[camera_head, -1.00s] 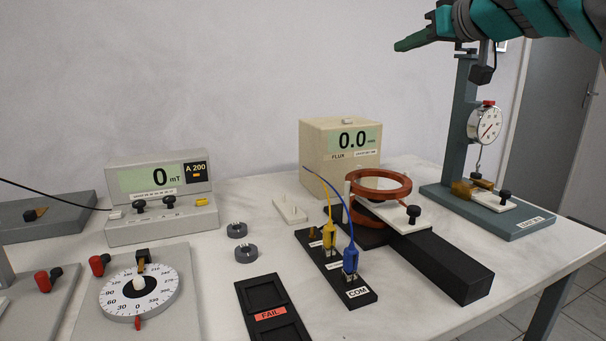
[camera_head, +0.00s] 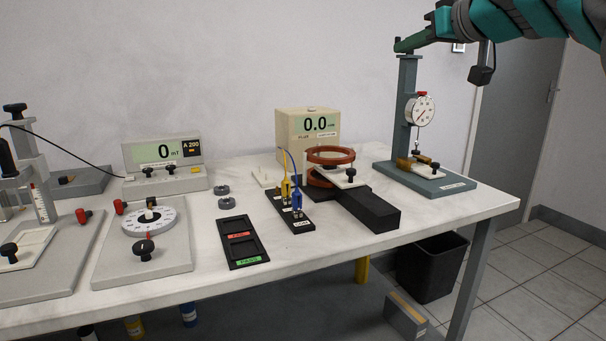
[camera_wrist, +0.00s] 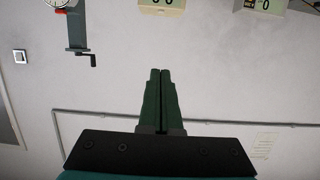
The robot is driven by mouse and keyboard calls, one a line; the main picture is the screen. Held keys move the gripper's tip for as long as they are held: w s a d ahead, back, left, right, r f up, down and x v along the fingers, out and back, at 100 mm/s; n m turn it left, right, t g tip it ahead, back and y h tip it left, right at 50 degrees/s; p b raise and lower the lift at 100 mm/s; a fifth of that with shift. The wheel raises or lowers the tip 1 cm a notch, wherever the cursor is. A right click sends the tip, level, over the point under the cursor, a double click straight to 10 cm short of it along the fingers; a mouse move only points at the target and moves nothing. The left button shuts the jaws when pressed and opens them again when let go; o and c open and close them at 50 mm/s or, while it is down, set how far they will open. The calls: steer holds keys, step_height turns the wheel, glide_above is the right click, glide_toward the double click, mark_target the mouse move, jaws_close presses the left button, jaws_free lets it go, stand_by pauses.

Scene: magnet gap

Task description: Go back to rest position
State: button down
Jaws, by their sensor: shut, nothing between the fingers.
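My gripper (camera_head: 399,46) shows at the upper right of the head view, raised above the table and apart from everything on it. In that view its fingertips overlap the top of the grey force-gauge stand (camera_head: 406,95) in the picture. In the wrist view the two green fingers of my gripper (camera_wrist: 160,72) lie side by side, shut and empty, in front of the pale wall. The gauge stand's column (camera_wrist: 75,30) and the meters appear upside down along the top of the wrist view.
The white table (camera_head: 330,245) holds a rotary dial (camera_head: 149,220), a gaussmeter (camera_head: 163,152), a flux meter (camera_head: 308,135), a copper coil fixture (camera_head: 331,157), two grey rings (camera_head: 225,203) and a black FAIL/PASS tray (camera_head: 242,242). A black bin (camera_head: 430,268) stands on the floor at right.

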steer(key=s+a+f+g+b, duration=0.1)
steer(key=s+a+f+g, duration=0.2)
steer(key=f, duration=0.7)
steer(key=s+a+f+g+h+b, duration=0.1)
steer(key=s+a+f+g, duration=0.2)
steer(key=f, duration=0.6)
steer(key=s+a+f+g, duration=0.1)
steer(key=s+a+f, duration=0.35)
steer(key=f, duration=0.55)
steer(key=s+d+f+m+g+h+b, duration=0.1)
steer(key=s+d+f+g, duration=0.1)
steer(key=s+f, duration=0.7)
steer(key=s+d+f+m+g+h, duration=0.2)
steer(key=s+f+g, duration=0.2)
steer(key=s+f, duration=0.6)
steer(key=s+d+f+m+g+h+b, duration=0.1)
steer(key=s+d+f+g, duration=0.1)
steer(key=s+f, duration=0.7)
steer(key=shift+s+d+f+g+h+b, duration=0.3)
steer(key=shift+s+f+g, duration=0.1)
steer(key=shift+s, duration=0.4)
steer(key=c, duration=1.5)
jaws_free()
